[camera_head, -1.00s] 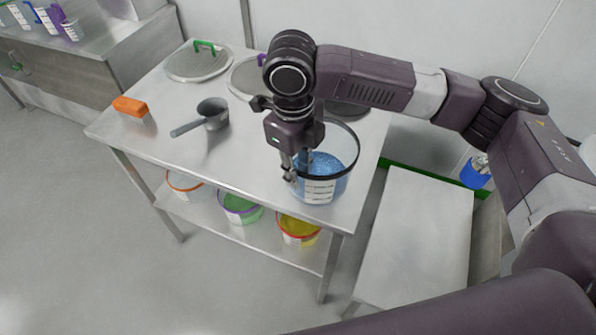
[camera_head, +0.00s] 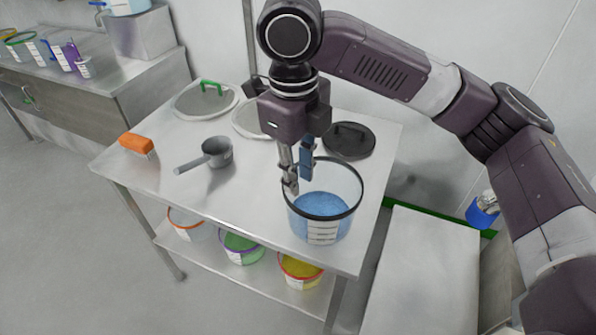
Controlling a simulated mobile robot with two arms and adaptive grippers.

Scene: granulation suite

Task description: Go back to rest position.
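My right gripper (camera_head: 298,188) hangs over the left rim of a clear container (camera_head: 323,231) with blue contents and a black rim. The container stands on the steel table (camera_head: 180,180). The gripper's fingers point down; whether they are apart or touch the rim is hard to tell. My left gripper is out of view.
A grey scoop (camera_head: 216,152) and an orange-handled brush (camera_head: 136,143) lie on the table left of the container. Lids with a green handle (camera_head: 207,100) and a black lid (camera_head: 349,141) lie behind. Several tubs, including a green one (camera_head: 241,247), stand on the lower shelf.

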